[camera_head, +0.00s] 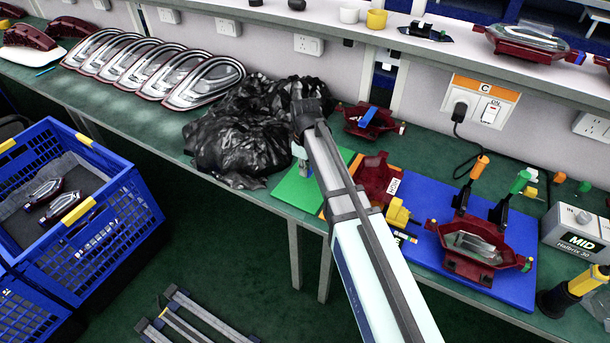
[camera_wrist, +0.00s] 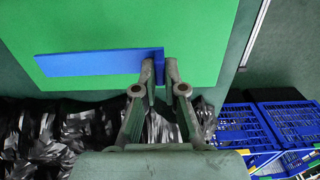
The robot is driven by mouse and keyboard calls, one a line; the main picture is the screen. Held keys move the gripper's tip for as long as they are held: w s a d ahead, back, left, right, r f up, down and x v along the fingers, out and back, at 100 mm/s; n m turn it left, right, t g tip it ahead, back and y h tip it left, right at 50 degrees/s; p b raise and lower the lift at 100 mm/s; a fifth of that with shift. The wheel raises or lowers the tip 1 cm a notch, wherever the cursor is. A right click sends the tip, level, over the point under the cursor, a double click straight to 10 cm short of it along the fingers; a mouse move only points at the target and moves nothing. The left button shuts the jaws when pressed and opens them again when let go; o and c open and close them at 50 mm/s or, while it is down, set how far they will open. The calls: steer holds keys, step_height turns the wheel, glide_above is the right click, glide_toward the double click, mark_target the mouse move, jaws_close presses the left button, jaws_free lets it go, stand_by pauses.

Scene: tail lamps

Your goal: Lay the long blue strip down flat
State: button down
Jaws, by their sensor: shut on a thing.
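The long blue strip (camera_wrist: 95,62) shows in the wrist view over a green mat (camera_wrist: 105,22). Its right end has a darker, upturned-looking face between the fingertips of my gripper (camera_wrist: 160,70). My gripper is shut on that end, and the strip reaches away to the left. I cannot tell whether the strip touches the mat or is held just above it.
Black plastic bags (camera_head: 240,135) lie beside the green mat. A blue board (camera_head: 425,260) with a red lamp fixture (camera_head: 475,248) and clamps is to the right. A red lamp part (camera_head: 370,120) is behind. Blue crates (camera_head: 75,215) stand on the floor at left.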

steer(key=shift+f+p, duration=0.3)
steer(key=shift+f, duration=1.7)
steer(key=shift+f, duration=0.1)
steer(key=c, duration=1.3)
jaws_free()
steer(key=shift+o, duration=0.2)
step_height(320, 180, up, 12)
steer(key=shift+r+b, duration=0.1)
steer(key=shift+b, duration=1)
